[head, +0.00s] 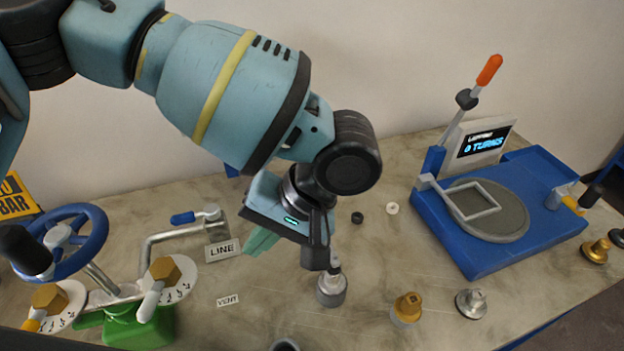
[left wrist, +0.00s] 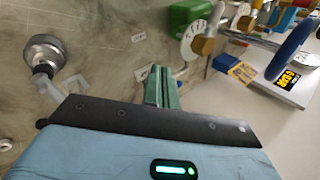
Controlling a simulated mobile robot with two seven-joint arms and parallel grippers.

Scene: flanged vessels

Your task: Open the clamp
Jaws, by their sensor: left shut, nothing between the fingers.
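What looks like the clamp is a lever (head: 460,115) with an orange handle (head: 489,70). It stands tilted up at the left edge of a blue base (head: 448,245), by a grey square frame (head: 472,207) over a round grey plate (head: 510,222). My left gripper (head: 262,241) is left of the base, above the table, apart from the lever. Its green fingers (left wrist: 160,90) are shut together and empty in the left wrist view, which does not show the lever. My right gripper is not in view.
A silver fitting (head: 331,290) stands below my left wrist. A brass fitting (head: 406,308) and a silver one (head: 471,302) stand in front of the base. Left are a blue handwheel (head: 93,225), a green body (head: 140,328) and a blue-handled valve (head: 190,216). A display (head: 484,146) reads 0 TURNS.

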